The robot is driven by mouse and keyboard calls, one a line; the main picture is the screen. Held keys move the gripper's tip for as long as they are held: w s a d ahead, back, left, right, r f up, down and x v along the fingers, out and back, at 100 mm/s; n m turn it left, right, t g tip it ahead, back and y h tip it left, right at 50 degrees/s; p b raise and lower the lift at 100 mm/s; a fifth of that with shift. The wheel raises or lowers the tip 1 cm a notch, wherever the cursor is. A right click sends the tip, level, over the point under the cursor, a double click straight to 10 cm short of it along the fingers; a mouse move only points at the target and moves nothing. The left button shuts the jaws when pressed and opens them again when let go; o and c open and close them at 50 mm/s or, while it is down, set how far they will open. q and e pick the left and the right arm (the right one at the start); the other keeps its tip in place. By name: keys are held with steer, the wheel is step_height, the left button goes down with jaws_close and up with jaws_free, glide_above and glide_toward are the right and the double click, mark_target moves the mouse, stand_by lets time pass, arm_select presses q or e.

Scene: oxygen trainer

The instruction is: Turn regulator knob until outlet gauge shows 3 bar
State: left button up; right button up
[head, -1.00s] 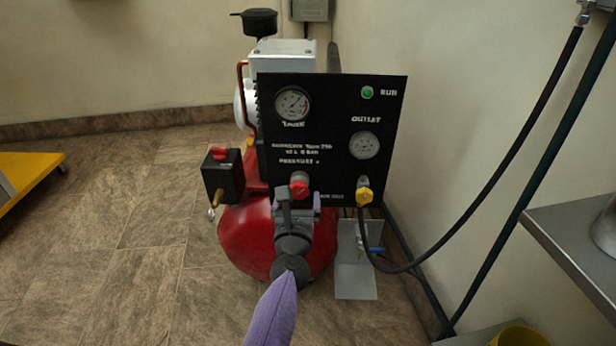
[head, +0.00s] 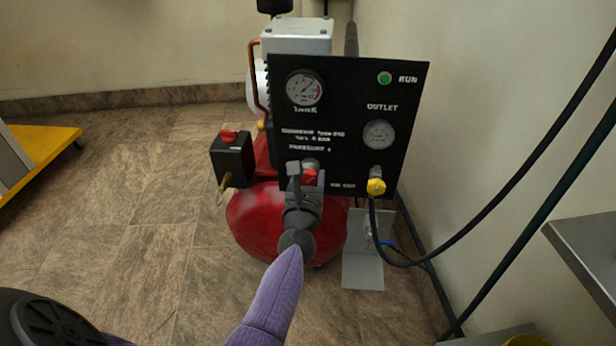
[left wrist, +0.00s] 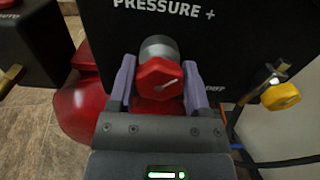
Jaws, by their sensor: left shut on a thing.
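The red regulator knob (head: 310,177) sits low on the black panel (head: 345,100), under the word PRESSURE. My left gripper (head: 308,176) comes up from below and is shut on this knob. In the left wrist view the knob (left wrist: 160,77) lies between the two purple-grey fingers, and a pale mark shows on its face. The outlet gauge (head: 379,134) is a round white dial to the right on the panel. Its needle is too small to read. My right gripper is not in view.
The tank gauge (head: 305,87) and a green run lamp (head: 384,78) are on the panel. A yellow outlet fitting (head: 376,186) with a black hose is right of the knob. A black box with a red switch (head: 229,136) stands left.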

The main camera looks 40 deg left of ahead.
arm_select(q)
steer(key=shift+m, duration=0.9)
steer(key=m+p, duration=0.1)
steer(key=m, duration=0.2)
steer(key=shift+d+m, duration=0.1)
steer(key=shift+m, duration=0.2)
steer(key=m+p, duration=0.1)
steer(key=m, duration=0.4)
steer(key=shift+w+d, duration=0.1)
steer(key=shift+f+m, duration=0.1)
steer(key=shift+m, duration=0.6)
steer(key=o, duration=1.3)
